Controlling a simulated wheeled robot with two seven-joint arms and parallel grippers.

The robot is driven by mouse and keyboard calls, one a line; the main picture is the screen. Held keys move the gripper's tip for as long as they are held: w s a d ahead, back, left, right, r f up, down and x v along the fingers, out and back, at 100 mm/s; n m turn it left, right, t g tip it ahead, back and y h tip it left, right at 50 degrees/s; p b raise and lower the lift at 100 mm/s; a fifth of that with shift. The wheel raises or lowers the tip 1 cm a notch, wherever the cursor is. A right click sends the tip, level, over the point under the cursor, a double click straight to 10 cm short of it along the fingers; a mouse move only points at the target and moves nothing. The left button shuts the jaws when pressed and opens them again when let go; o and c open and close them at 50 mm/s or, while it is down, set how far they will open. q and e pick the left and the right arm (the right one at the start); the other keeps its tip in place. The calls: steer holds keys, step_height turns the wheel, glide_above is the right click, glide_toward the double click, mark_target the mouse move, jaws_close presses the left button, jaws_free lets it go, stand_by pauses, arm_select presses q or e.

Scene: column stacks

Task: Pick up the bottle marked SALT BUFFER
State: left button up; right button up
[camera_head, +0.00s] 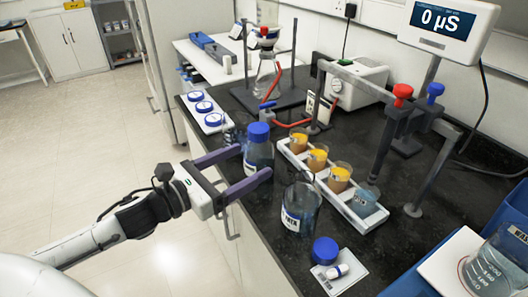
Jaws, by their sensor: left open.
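A clear bottle with a blue cap (258,132) stands upright on the black bench near its left edge. Its label is hidden or too small to read, so I cannot confirm that it is marked SALT BUFFER. My left gripper (256,160) is open, with its two purple fingers reaching in from the left at this bottle. The near finger crosses in front of the bottle; I cannot tell whether either touches it. An uncapped glass bottle (303,197) with a white label stands closer to me. My right gripper is not in view.
A white rack (352,215) of several beakers, mostly with orange liquid, stands just right of the bottle. A white tray with blue lids (203,107) is behind left. A loose blue cap (325,250) lies in front. A meter stand (412,210) is at right.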

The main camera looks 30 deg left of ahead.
mark_target(272, 149)
arm_select(q)
steer(key=x, duration=0.2)
steer(key=shift+w+d, duration=0.15)
steer(key=shift+w, duration=0.1)
steer(key=shift+d+r+p+x, duration=0.1)
steer(key=shift+p+x, duration=0.25)
steer(key=shift+x, duration=0.8)
steer(key=shift+d+r+p+x, duration=0.15)
steer(key=shift+p+x, duration=0.15)
steer(key=shift+x, duration=0.9)
steer(key=shift+w+d+f, duration=0.1)
steer(key=shift+w+f, duration=0.05)
steer(key=shift+w, duration=0.15)
steer(key=c, duration=1.2)
steer(key=shift+c, duration=1.3)
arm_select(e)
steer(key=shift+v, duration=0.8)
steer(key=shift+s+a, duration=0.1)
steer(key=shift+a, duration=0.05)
